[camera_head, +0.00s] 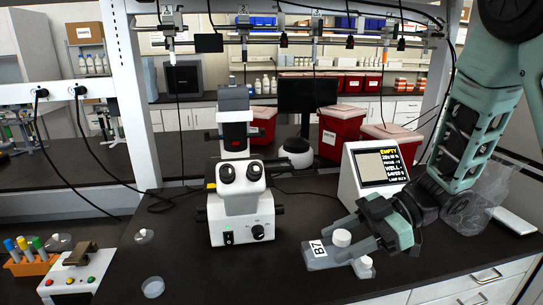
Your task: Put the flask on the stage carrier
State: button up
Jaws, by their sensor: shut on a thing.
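My gripper (342,238) reaches in from the right and is low over the bench's front right. It is shut on the flask (316,254), a grey translucent body with a white "B7" label and a white cap. The fingers hide part of the flask, and I cannot tell whether it touches the bench. Another white cap-like piece shows just below the fingers. The microscope (240,205) stands left of the gripper, its twin eyepieces facing me. Its stage is behind the eyepieces, and I cannot make out the stage carrier clearly.
A white display unit (372,178) stands close behind my gripper. Red bins (343,130) are behind it. The bench between microscope and front edge is clear.

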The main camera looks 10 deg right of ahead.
aim_at(276, 165)
jog(key=i, duration=1)
